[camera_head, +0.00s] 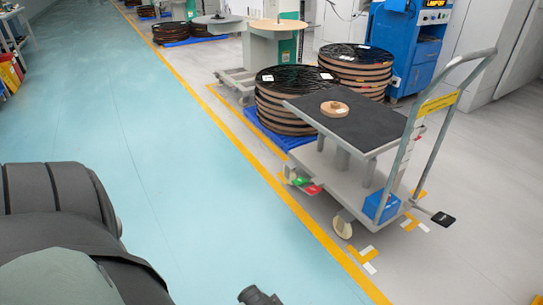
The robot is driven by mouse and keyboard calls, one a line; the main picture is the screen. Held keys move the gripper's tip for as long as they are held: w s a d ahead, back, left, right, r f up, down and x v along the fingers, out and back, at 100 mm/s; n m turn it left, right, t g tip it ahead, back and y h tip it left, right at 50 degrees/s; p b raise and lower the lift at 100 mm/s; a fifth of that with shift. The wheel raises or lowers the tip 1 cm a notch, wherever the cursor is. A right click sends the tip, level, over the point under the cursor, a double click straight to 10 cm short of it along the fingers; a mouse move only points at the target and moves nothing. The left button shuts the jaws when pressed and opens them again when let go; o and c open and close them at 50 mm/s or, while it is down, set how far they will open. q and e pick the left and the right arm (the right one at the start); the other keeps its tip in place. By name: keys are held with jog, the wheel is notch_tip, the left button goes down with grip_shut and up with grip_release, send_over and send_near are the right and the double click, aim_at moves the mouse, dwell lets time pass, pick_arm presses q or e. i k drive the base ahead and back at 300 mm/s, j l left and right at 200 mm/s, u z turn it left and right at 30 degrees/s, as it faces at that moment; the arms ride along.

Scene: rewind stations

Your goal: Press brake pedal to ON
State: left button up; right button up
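A grey push cart (345,172) stands right of the yellow floor line. Low on its left end are two small pedals side by side, one green (303,181) and one red (313,189); which is pressed is too small to tell. A black pedal-like pad (443,218) sticks out low at the cart's right end. A small dark part (258,296) shows at the bottom edge, apart from the cart; it seems to be a piece of my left gripper, its fingers cut off by the frame. My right gripper is not in view.
The cart carries a black top (345,118) with a brown roll (334,109), a tall handle (475,58) and a blue box (381,206). Stacked reels (284,100) stand behind it. The teal floor (130,120) on the left is clear.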

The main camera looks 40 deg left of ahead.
aim_at(303, 184)
jog(key=u, duration=1.15)
jog(key=i+j+z, duration=0.1)
jog(key=i+j, duration=0.25)
jog(key=i+j+z, duration=0.1)
jog(key=i+j, duration=0.2)
jog(key=i+j+z, duration=0.1)
jog(key=i+j, duration=0.2)
jog(key=j, duration=0.25)
jog(key=i+j+z, duration=0.1)
jog(key=i+j, duration=0.2)
jog(key=j, duration=0.1)
